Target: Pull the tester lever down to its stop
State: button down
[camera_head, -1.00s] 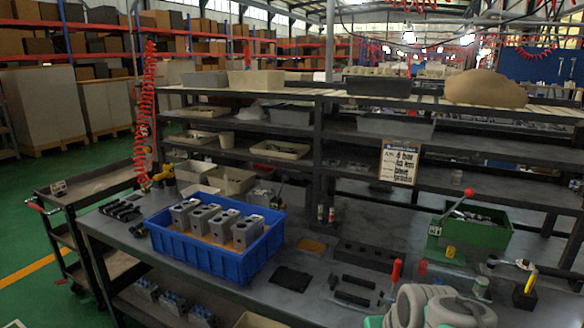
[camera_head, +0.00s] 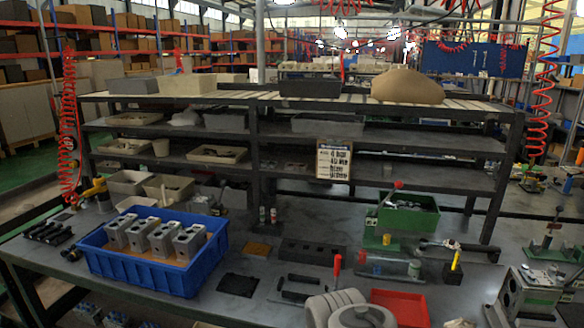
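Two levers with red knobs show. One red-knobbed lever (camera_head: 396,187) rises, tilted, at the left end of a green bin (camera_head: 405,216) on the bench. The other lever (camera_head: 553,223) slants up from a green stand (camera_head: 547,250) at the right. I cannot tell for sure which one is the tester lever. A grey valve block (camera_head: 528,297) sits at the lower right, near the green stand. Rounded grey links of my arm show at the bottom centre, apart from both levers. My gripper is not in the picture.
A blue crate (camera_head: 216,262) holding several grey valve blocks stands on the bench (camera_head: 330,240) at left. A red tray (camera_head: 399,306) lies beside my arm. A shelf rack (camera_head: 430,178) stands behind.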

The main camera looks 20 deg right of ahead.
aim_at(399, 184)
jog(key=u, duration=0.4)
jog(key=i, duration=1.2)
jog(key=u, duration=0.15)
